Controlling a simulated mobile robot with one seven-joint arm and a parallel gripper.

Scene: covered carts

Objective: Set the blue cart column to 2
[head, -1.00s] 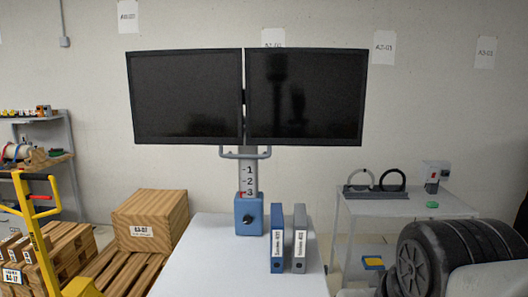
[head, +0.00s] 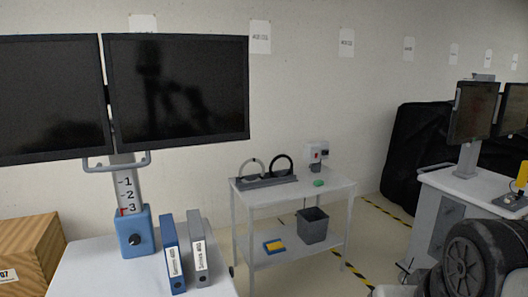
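The blue cart column stands at the left in the head view. Its grey post (head: 124,187) bears a scale marked 1, 2 and 3 from top to bottom. The post rises from a blue housing (head: 146,226) with a dark round knob (head: 134,240) on its front. A small red pointer (head: 121,211) sits at the housing's top edge, beside the 3. A grey handle bar (head: 117,164) crosses the post just under two dark monitors (head: 176,85). My gripper is not in view.
A blue binder (head: 173,255) and a grey binder (head: 198,247) stand right of the housing on the white cart top (head: 86,268). A grey shelf cart (head: 262,197) holds a bin (head: 312,226). Tires (head: 466,259) fill the lower right. Another monitor cart (head: 446,214) stands behind.

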